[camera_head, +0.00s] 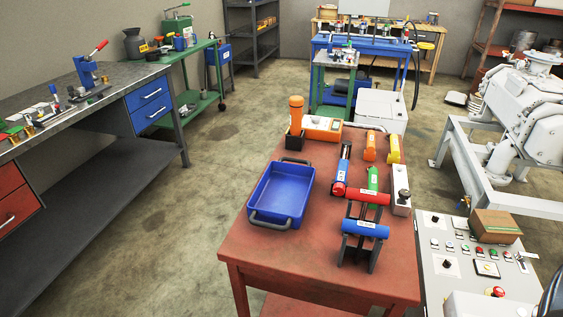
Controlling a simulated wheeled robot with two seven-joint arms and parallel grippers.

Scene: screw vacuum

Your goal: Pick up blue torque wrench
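A red-topped table (275,258) stands in the middle of the view. Near its right front, a black stand (358,250) bears a blue cylindrical handle (365,229) with a white label, lying crosswise. A red handle (368,197) lies crosswise just behind it. A separate long blue tool (342,168) with a red end lies behind them, and a green tool (373,181) is beside it. I cannot tell for sure which blue tool is the torque wrench. Neither of my grippers is in view.
A blue tray (280,195) with grey handles sits on the table's left. Orange (370,148) and yellow (393,150) tools and an orange-and-white box (322,128) are at the back. A control panel (475,265) with a brown box (495,226) adjoins at right. The left floor is open.

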